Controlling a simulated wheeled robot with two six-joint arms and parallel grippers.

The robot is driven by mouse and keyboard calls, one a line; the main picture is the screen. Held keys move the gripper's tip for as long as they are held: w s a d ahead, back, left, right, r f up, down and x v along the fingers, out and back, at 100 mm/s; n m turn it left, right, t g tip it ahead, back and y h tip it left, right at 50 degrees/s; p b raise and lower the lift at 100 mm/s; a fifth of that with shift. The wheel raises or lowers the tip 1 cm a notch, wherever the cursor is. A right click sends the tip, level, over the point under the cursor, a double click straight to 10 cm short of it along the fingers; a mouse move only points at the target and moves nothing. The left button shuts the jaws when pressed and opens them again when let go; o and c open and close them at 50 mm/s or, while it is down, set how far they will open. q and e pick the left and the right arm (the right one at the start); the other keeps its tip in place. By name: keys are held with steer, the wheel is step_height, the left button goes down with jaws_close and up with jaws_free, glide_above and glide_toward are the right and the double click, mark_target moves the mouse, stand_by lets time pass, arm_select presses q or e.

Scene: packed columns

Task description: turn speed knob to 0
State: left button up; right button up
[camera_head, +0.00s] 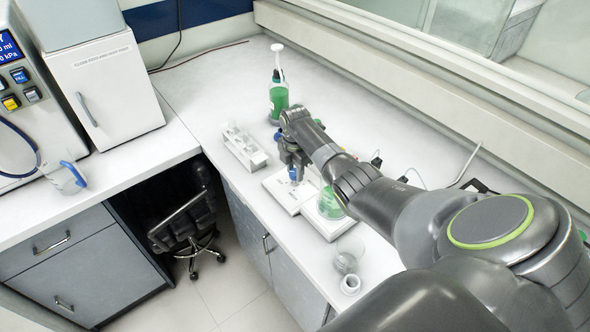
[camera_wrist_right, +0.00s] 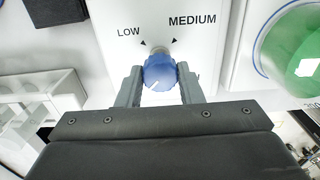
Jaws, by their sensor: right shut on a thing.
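The speed knob (camera_wrist_right: 160,73) is a round blue knob with a white pointer line, on a white panel (camera_wrist_right: 115,30) marked LOW and MEDIUM. In the right wrist view my right gripper (camera_wrist_right: 161,82) has one finger on each side of the knob and is shut on it. In the head view the right gripper (camera_head: 293,165) reaches down over the white device (camera_head: 282,192), with the blue knob (camera_head: 293,174) between its fingers. The pointer line slants toward the lower left and upper right; any 0 mark is hidden. My left gripper is not in view.
A flask of green liquid (camera_head: 330,203) stands on a second white device, close to the right. A white rack (camera_head: 244,148) is at left, and a green bottle (camera_head: 278,98) with a pump top stands behind. Glassware (camera_head: 345,262) is near the front edge.

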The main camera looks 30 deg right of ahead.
steer(key=shift+w+r, duration=0.15)
steer(key=o, duration=1)
steer(key=shift+c, duration=0.2)
step_height(320, 180, up, 13)
steer(key=b, duration=0.3)
step_height(320, 180, up, 4)
steer(key=p, duration=0.3)
glide_above(295, 171)
steer(key=shift+r, duration=0.2)
steer(key=shift+f, duration=0.1)
